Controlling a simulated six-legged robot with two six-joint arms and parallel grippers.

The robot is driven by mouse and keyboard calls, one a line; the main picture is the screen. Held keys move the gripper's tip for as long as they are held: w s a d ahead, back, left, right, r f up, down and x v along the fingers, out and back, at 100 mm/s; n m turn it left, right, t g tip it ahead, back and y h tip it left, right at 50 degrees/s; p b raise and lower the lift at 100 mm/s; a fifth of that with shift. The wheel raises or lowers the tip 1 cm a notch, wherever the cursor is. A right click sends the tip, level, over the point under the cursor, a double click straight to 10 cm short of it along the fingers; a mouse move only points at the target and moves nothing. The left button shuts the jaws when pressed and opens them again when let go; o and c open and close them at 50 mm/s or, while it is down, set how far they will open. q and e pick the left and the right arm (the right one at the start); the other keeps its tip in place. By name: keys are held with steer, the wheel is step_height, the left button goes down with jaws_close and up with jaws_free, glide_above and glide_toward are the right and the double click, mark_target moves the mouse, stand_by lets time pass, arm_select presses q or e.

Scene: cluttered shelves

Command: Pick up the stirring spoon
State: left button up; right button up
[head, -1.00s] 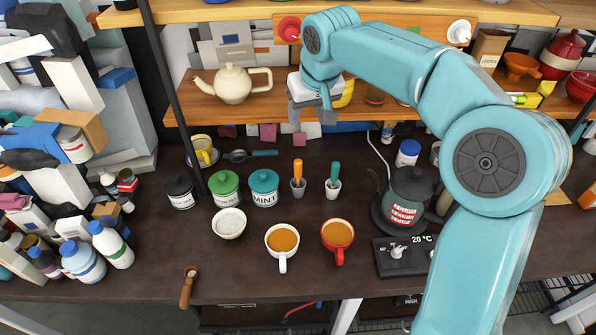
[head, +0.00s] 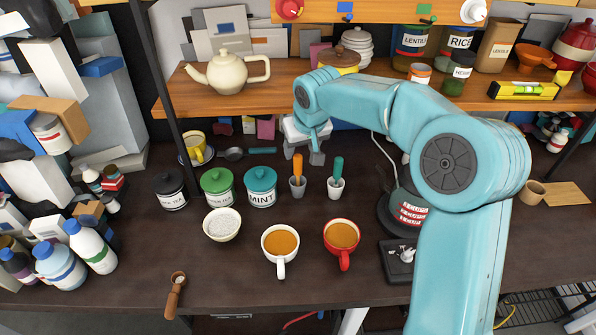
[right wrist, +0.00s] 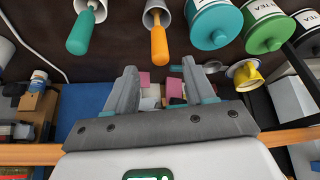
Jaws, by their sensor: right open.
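A spoon with a dark grey bowl and teal handle (head: 262,150) lies flat on the counter between the yellow cup and my right gripper. In the right wrist view, its grey bowl (right wrist: 213,67) shows just right of the right finger, which hides part of the spoon. My right gripper (head: 304,154) is open and empty, pointing down to the right of the handle's end; its fingers also show in the right wrist view (right wrist: 159,72). My left gripper is not in view.
A wooden shelf (head: 290,88) with a cream teapot (head: 228,72) runs above and behind the gripper. Lidded jars (head: 261,187), a white bowl (head: 221,226), two filled mugs (head: 280,245) and a wooden scoop (head: 175,297) stand or lie nearer the front. A kettle (head: 408,208) stands right.

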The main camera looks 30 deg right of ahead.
mark_target(298, 157)
steer(key=p+x, duration=0.1)
steer(key=x, duration=0.6)
steer(key=shift+w+f, duration=0.1)
steer(key=shift+c, duration=0.3)
jaws_close()
